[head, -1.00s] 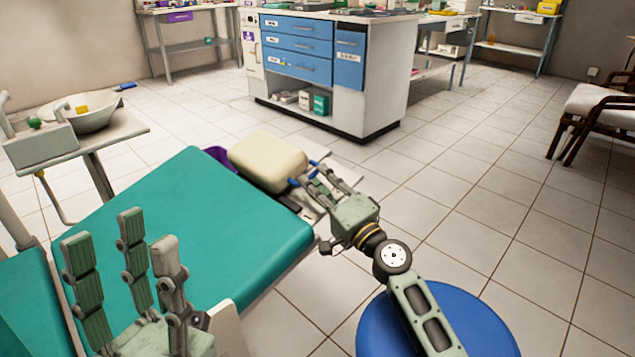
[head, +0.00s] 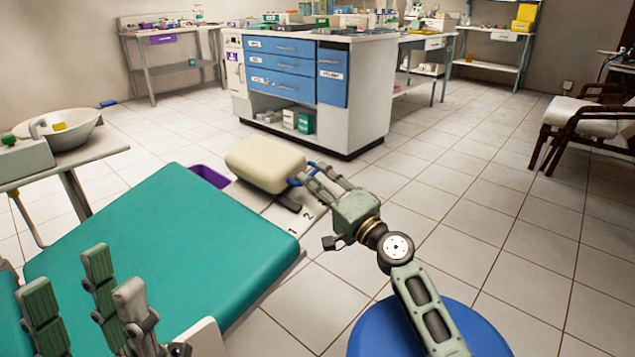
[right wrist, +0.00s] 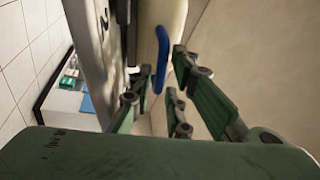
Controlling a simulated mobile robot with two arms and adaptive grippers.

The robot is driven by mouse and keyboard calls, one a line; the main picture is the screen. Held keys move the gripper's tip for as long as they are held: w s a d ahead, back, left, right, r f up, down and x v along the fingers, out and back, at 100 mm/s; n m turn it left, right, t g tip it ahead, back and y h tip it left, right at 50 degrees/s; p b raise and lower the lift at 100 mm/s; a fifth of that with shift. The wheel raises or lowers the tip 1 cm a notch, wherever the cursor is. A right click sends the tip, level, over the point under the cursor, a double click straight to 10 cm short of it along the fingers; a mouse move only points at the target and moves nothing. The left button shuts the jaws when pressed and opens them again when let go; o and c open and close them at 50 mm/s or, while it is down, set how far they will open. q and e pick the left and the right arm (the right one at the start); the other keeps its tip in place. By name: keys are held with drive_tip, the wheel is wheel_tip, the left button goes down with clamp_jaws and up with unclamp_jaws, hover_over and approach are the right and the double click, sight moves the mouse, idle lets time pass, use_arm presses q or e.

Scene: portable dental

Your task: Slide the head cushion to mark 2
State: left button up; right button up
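The cream head cushion (head: 264,164) sits at the top end of the teal dental chair (head: 170,245), with a gap to the backrest. A blue handle (head: 300,178) is on its right side. The pale plate beside it carries the digits 1 and 2 (head: 307,217). My right gripper (head: 318,180) is at the handle. In the right wrist view the blue handle (right wrist: 162,58) stands between the fingers (right wrist: 162,75), which look apart; contact is unclear. My left gripper (head: 85,280) has its fingers spread and empty, in front of the chair.
A blue stool (head: 475,325) stands below my right arm. A white cabinet with blue drawers (head: 280,65) stands behind. A purple bin (head: 208,175) is beyond the backrest. A basin (head: 62,128) stands at the left.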

drive_tip(key=shift+s+f, duration=0.1)
drive_tip(key=v, duration=1.2)
drive_tip(key=shift+d, duration=0.1)
